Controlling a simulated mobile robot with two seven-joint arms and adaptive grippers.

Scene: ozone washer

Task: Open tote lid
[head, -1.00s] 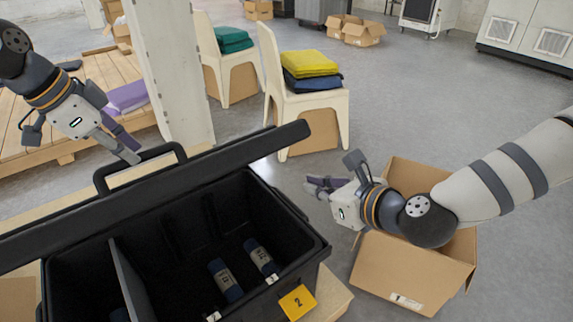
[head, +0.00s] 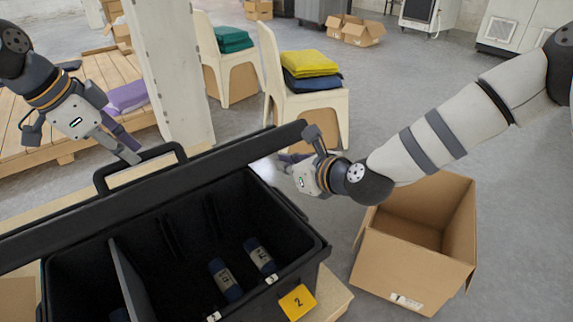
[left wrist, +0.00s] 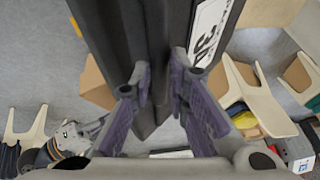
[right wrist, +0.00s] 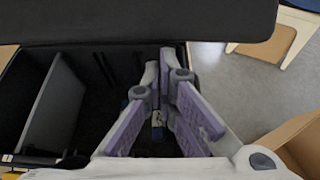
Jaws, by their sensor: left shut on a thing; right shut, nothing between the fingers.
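The black tote (head: 322,262) stands open in the head view, its dark inside showing. Its lid (head: 230,160) is raised and seen nearly edge-on, with a loop handle (head: 140,165) behind it. My left gripper (head: 132,155) is shut on the lid near the handle. In the left wrist view its fingers (left wrist: 160,90) close around a black part of the lid (left wrist: 108,30). My right gripper (head: 284,160) is shut and empty by the lid's right end, its tips partly hidden. In the right wrist view the lid (right wrist: 140,20) spans the top, beyond the closed fingertips (right wrist: 165,65).
A divider (head: 130,280) and blue-banded cylinders (head: 225,280) are inside the tote. A yellow tag (head: 297,301) marks its front. An open cardboard box (head: 415,270) stands to the right. Chairs (head: 322,105) and a white post (head: 172,70) stand behind.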

